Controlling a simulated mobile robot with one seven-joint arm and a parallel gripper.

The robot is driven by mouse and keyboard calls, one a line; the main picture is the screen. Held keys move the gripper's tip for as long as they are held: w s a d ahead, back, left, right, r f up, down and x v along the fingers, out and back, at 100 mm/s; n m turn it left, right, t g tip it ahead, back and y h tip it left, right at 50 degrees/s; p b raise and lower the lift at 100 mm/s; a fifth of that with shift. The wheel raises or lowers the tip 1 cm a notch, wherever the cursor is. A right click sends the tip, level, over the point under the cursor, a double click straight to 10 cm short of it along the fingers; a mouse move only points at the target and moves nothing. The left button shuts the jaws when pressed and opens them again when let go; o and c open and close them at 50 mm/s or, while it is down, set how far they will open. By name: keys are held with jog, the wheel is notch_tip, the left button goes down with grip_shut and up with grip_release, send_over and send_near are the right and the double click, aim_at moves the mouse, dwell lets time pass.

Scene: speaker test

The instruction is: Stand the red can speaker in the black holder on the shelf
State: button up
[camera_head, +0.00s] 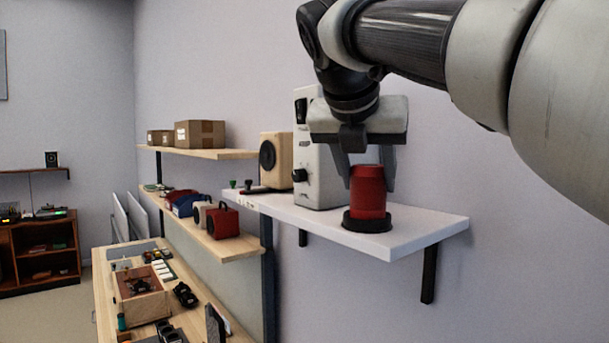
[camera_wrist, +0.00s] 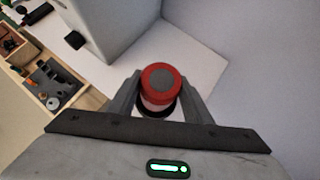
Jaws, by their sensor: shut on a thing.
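The red can speaker (camera_head: 368,190) is upright over the black holder (camera_head: 367,223) on the white shelf (camera_head: 420,230). In the head view its lower end meets the holder's ring; I cannot tell whether it is fully seated. My gripper (camera_head: 368,180) points down from above with one finger on each side of the can, shut on it. In the wrist view the can's red rim and grey top (camera_wrist: 161,80) show between the two fingers (camera_wrist: 161,100). The dark holder (camera_wrist: 158,112) shows partly below the can there; the rest is hidden.
A tall white-grey device (camera_head: 318,165) stands on the shelf just left of the can, close to my gripper. A wooden speaker (camera_head: 277,160) is farther left. The shelf's right end is clear. Lower wooden shelves and a cluttered bench (camera_head: 145,295) lie to the left.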

jog(key=o, duration=1.4)
jog(key=v, duration=1.2)
